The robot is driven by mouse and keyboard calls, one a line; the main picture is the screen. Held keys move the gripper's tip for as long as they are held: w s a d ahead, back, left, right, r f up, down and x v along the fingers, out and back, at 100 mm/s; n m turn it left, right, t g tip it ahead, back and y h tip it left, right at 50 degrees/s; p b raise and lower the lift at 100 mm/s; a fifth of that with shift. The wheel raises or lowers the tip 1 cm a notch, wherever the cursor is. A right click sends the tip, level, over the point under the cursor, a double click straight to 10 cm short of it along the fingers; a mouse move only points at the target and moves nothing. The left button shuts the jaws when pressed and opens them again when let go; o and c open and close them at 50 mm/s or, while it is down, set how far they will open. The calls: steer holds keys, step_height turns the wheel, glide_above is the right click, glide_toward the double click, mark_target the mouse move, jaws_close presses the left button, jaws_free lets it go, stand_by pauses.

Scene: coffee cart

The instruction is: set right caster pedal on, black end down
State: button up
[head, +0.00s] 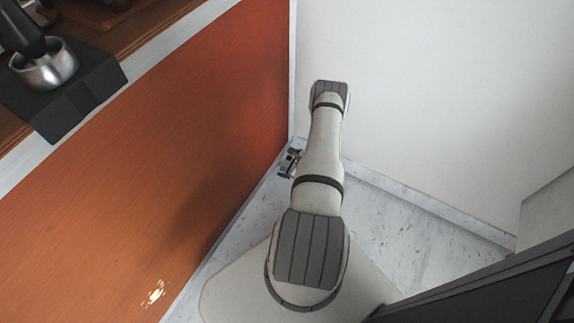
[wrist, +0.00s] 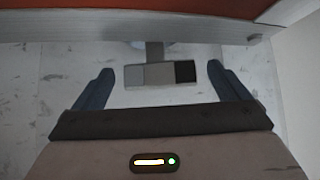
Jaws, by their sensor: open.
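The caster pedal (wrist: 160,73) is in the middle of the wrist view, below the cart's bottom edge. It is a flat bar with a light grey left end, a mid-grey middle and a black right end (wrist: 185,72). A grey stem joins it to a pale, partly hidden caster behind. My gripper (wrist: 160,68) is open, with one dark finger left of the pedal and one right. I see gaps on both sides and no contact. In the head view, a small dark and light shape (head: 289,163) shows beside my arm at the cart's foot; I cannot tell what it is.
The cart's orange panel (head: 150,170) and its pale bottom rail (wrist: 60,54) stand just beyond the pedal. A white wall (head: 430,90) closes the right side. The marble floor (head: 390,220) between is clear. A metal cup (head: 45,65) stands on the cart top.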

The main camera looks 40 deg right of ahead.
steer(key=shift+w+a, duration=0.1)
steer(key=shift+c, duration=0.5)
steer(key=c, duration=0.9)
steer(key=shift+f, duration=0.1)
steer(key=shift+b, duration=0.3)
steer(key=y+b, duration=0.1)
steer(key=b, duration=0.1)
steer(key=m+g+y+b, duration=0.1)
steer(key=b, duration=0.1)
steer(key=shift+w+d+f, duration=0.1)
steer(key=shift+d+f, duration=0.05)
steer(key=shift+d, duration=0.15)
steer(key=m+y+b, duration=0.1)
steer(key=b, duration=0.1)
steer(key=shift+d+g+y+b, duration=0.15)
steer(key=shift+g+y+b, duration=0.15)
steer(key=shift+y+b, duration=0.1)
steer(key=shift+r, duration=0.2)
steer(key=o, duration=1)
